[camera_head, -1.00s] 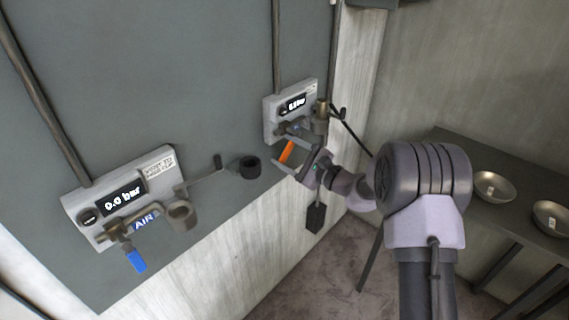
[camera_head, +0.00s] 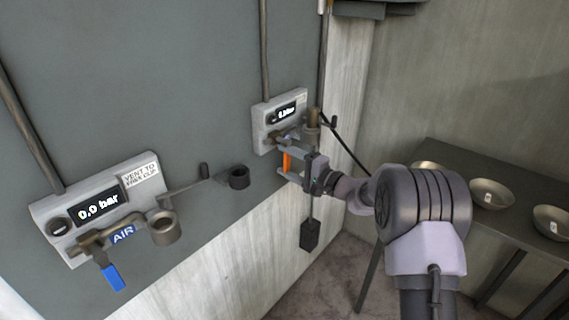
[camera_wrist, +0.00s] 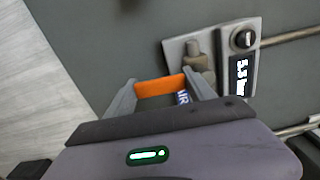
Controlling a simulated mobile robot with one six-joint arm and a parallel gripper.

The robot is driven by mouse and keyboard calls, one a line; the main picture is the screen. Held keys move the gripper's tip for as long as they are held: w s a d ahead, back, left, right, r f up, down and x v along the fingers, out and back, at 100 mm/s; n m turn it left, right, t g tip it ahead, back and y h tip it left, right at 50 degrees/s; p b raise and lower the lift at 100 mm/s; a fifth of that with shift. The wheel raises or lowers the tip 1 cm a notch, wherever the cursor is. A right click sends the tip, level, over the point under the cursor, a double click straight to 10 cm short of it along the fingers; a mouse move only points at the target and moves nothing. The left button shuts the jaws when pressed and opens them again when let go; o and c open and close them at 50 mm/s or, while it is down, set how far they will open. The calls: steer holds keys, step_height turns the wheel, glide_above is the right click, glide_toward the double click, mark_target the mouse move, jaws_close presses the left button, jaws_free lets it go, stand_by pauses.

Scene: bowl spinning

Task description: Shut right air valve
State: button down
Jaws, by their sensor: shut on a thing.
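The right air valve has an orange handle (camera_head: 287,161) below its grey gauge panel (camera_head: 280,118); in the head view the handle hangs roughly downward. In the wrist view the orange handle (camera_wrist: 160,87) lies across between the two fingers, and the panel's display reads about 5.3 bar. My gripper (camera_head: 287,163) is shut on the orange handle, with a finger at each end of it in the wrist view (camera_wrist: 162,92). The valve body (camera_wrist: 194,52) is partly hidden behind the handle and the right finger.
The left gauge panel (camera_head: 100,205) reads 0.0 bar and has a blue valve handle (camera_head: 113,277). A dark table (camera_head: 480,160) with several metal bowls stands at the right. A black block (camera_head: 309,235) hangs below my gripper.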

steer(key=shift+w+d+n, duration=0.1)
steer(key=shift+w+n, duration=0.05)
steer(key=shift+n, duration=0.25)
steer(key=shift+c, duration=1.6)
jaws_free()
steer(key=shift+d, duration=0.1)
steer(key=p+v, duration=0.4)
steer(key=v, duration=1.3)
steer(key=shift+d+f, duration=0.1)
